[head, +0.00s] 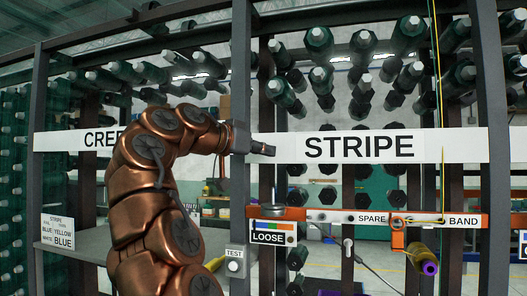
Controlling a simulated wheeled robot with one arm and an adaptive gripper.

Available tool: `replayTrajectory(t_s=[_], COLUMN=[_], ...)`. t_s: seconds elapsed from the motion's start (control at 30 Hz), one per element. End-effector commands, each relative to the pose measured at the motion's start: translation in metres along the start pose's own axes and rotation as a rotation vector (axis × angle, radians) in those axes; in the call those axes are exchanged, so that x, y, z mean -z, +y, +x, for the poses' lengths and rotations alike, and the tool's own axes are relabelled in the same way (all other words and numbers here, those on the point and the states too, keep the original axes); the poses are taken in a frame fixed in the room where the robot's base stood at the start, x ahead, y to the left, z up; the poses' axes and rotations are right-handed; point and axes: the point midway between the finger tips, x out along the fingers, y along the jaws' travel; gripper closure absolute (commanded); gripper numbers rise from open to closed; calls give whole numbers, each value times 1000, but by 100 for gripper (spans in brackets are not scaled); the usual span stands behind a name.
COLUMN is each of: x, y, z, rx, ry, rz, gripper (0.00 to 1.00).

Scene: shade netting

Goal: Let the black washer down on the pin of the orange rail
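The orange rail (345,214) runs across the right half of the head view, with white labels reading SPARE and BAND. A small round metal fitting (398,225) sits on it between these labels; I cannot tell whether this is the pin. My gripper (268,150) is above the rail's left end, pointing right in front of the STRIPE banner. It is seen side-on, its dark fingers small, so I cannot tell whether it is open or holds anything. I cannot make out the black washer for certain; dark round ends behind the rail look alike.
Dark upright posts (240,100) stand close beside my arm. A LOOSE sign (272,233) hangs at the rail's left end, with a TEST box (235,262) at its lower left. A yellow and purple spool (424,259) hangs below the rail. Several green spools fill the rack behind.

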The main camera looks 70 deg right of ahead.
Motion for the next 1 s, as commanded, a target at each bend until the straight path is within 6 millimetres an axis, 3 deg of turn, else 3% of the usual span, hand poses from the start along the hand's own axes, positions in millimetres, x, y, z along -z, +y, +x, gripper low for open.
replayTrajectory(t_s=[0.27, 1.0], x=[-8, -58], y=[0, -2], z=[1, 7], rx=[0, 3], ry=[0, 0], rz=[0, 0], gripper=[100, 100])
